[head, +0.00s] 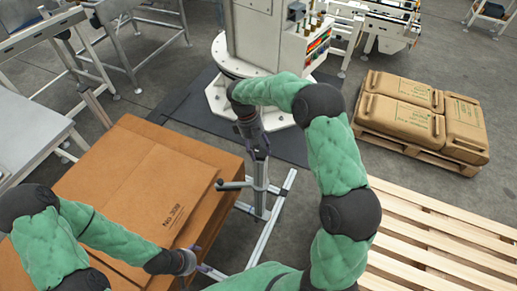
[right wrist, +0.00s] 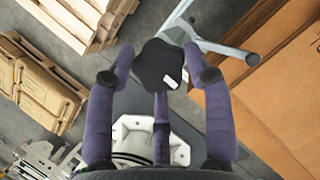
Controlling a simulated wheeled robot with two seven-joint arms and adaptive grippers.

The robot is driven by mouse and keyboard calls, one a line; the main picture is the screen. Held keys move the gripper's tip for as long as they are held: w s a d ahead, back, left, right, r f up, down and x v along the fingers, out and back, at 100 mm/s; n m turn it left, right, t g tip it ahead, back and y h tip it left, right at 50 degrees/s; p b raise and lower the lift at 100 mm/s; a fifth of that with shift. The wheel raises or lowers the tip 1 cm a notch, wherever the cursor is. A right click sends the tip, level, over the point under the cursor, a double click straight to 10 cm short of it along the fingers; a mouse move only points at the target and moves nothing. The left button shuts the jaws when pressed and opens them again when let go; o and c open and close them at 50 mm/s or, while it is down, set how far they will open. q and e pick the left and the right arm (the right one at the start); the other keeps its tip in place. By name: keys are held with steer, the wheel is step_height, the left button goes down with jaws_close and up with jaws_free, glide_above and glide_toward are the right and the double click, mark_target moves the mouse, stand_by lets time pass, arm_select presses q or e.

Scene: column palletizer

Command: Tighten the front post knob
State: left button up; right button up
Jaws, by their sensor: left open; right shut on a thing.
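A black knob (right wrist: 158,62) with a small white mark shows in the right wrist view, between the purple fingers of my right gripper (right wrist: 165,78). The fingers are shut around it. In the head view my right gripper (head: 257,146) is at the top of a grey metal post (head: 260,180) and hides the knob there. The post rises from a grey floor frame, also seen in the right wrist view (right wrist: 220,48). My left gripper (head: 203,262) is open and low at the front, beside the cardboard stack, partly hidden by its own wrist.
Flat brown cardboard (head: 145,190) lies stacked left of the post. A grey side handle (head: 232,184) sticks out between them. A white machine column (head: 255,40) stands behind. Wooden pallets (head: 440,240) and a loaded pallet of brown sacks (head: 420,110) lie on the right.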

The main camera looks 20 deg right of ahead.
steer(key=shift+s+d+m, duration=0.1)
steer(key=shift+s+m, duration=0.05)
steer(key=shift+m, duration=0.15)
steer(key=o, duration=1)
steer(key=shift+c, duration=0.2)
steer(key=shift+o, duration=0.7)
steer(key=shift+s+r, duration=0.1)
steer(key=shift+s, duration=0.05)
steer(key=shift+w, duration=0.2)
steer(key=shift+w+r, duration=0.1)
steer(key=shift+r, duration=0.25)
steer(key=v, duration=1.1)
